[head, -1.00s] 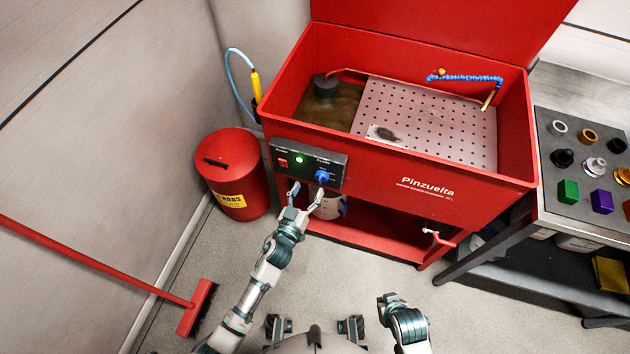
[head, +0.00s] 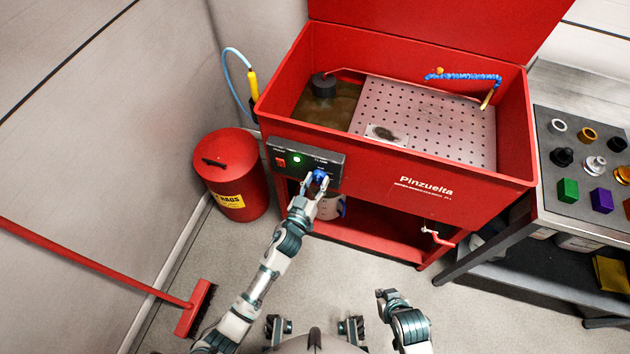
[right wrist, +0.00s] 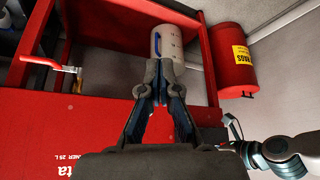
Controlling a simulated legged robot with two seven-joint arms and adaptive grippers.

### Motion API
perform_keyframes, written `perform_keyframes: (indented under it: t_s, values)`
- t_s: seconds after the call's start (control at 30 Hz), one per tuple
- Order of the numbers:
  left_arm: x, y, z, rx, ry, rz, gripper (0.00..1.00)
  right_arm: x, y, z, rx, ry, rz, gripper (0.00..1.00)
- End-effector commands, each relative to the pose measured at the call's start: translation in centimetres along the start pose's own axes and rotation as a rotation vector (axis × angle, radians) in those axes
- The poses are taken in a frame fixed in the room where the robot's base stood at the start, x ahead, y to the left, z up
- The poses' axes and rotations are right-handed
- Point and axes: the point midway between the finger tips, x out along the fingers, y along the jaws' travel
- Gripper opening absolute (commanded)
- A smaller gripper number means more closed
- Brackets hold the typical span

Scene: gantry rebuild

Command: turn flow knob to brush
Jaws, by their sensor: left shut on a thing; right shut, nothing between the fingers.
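The blue flow knob (head: 320,176) is on the right part of the black control panel (head: 333,159), on the front of the red parts washer (head: 375,178). My left gripper (head: 314,183) is shut on the knob, its fingers covering part of it. The knob's pointer and markings are too small and covered to read. A green light (head: 296,159) glows on the panel and a red switch (head: 281,163) is at its left. My right gripper (right wrist: 159,92) is shut and empty, away from the panel; its arm shows low in the head view.
A red-handled valve (head: 435,236) sticks out low on the washer. A bench (head: 545,200) with several small parts stands at the right.

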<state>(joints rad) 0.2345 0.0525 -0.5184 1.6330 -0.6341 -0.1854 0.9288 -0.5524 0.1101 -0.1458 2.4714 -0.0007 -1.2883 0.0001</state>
Motion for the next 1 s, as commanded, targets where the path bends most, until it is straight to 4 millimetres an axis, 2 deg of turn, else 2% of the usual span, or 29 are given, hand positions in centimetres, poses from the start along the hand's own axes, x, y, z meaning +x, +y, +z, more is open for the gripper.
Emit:
perform_keyframes:
  t_s: [0.03, 0.27, 0.47, 0.63, 0.8, 1.0]
  values:
    - [0.1, -0.8, -0.1, 0.006, -0.002, -0.016, 0.08, 0.0, 0.1, 0.0, 0.000, 0.000, 0.001, 0.00]
    - [0.2, -0.7, -0.2, 0.031, -0.002, -0.011, 0.09, -0.3, 0.8, 0.4, -0.009, -0.024, 0.016, 0.00]
    - [0.2, -0.6, -0.4, 0.127, -0.010, -0.011, 0.09, -1.4, 0.8, 3.0, -0.002, -0.154, 0.019, 0.00]
    - [0.2, -0.6, -0.5, 0.263, -0.023, -0.016, 0.09, -3.1, 1.2, 5.8, 0.005, -0.305, 0.027, 0.00]
    - [0.2, -0.5, -0.5, 0.424, -0.037, -0.017, 0.09, -0.2, 1.2, 6.4, 0.003, -0.305, 0.024, 0.00]
    - [0.2, -0.4, -0.4, 0.611, -0.051, -0.017, 0.09, 2.3, 1.1, 7.3, 0.002, -0.310, 0.023, 0.00]
